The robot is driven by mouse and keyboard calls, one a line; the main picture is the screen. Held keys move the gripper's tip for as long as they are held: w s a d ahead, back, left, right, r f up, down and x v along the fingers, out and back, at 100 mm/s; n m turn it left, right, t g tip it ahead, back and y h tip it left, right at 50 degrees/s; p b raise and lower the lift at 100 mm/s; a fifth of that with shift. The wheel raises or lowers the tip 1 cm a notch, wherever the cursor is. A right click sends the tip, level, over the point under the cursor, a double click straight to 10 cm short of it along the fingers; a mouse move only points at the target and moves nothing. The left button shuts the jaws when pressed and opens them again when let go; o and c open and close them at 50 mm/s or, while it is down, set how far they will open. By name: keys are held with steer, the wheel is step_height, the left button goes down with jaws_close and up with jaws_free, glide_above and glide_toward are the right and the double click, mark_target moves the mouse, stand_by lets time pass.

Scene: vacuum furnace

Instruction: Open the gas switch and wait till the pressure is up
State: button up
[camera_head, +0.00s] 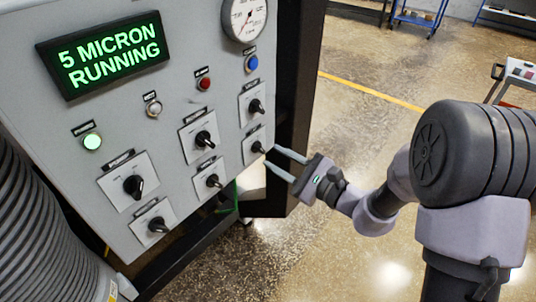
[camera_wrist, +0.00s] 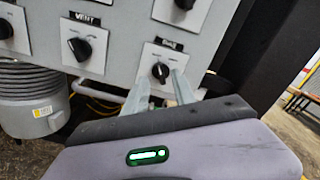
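The gas switch (camera_head: 257,147) is a black rotary knob on a white plate at the lower right of the grey control panel. In the wrist view the gas switch (camera_wrist: 160,71) appears between the two fingertips, under a small dark label that is hard to read. My gripper (camera_head: 273,157) is open, its two grey fingers apart and pointing at the knob. A small gap seems to remain between fingertips and knob; contact cannot be made out. The round pressure gauge (camera_head: 246,17) is at the panel's top right. The green display (camera_head: 104,55) reads "5 MICRON RUNNING".
Several other black knobs share the panel, including the vent knob (camera_wrist: 82,49) left of the gas switch. A lit green button (camera_head: 92,142), a red button (camera_head: 205,84) and a blue button (camera_head: 251,63) sit above. A ribbed grey hose (camera_head: 40,230) stands at left.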

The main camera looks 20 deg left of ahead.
mark_target(262, 149)
steer(key=x, duration=0.3)
steer(key=shift+w+a, duration=0.15)
steer(key=shift+a, duration=0.2)
jaws_close()
